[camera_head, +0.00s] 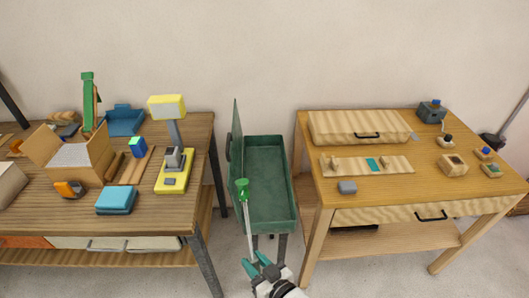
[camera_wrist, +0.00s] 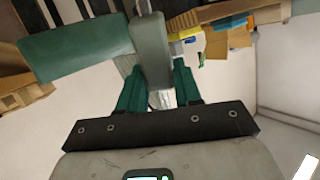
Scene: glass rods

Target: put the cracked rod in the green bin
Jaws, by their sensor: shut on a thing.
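The green bin (camera_head: 270,210) stands between the two tables, with its lid (camera_head: 236,135) swung up at its left side. My gripper (camera_head: 255,261) is at the bottom of the head view, in front of the bin. A crack on the rod is too small to make out. The wrist view shows the teal fingers (camera_wrist: 160,88).
The left table (camera_head: 60,216) holds an open cardboard box (camera_head: 90,172), a yellow lamp-like device (camera_head: 172,180) and a blue block (camera_head: 116,200). The right table (camera_head: 430,185) holds a wooden case (camera_head: 355,126), a rod rack (camera_head: 345,165) and small stands.

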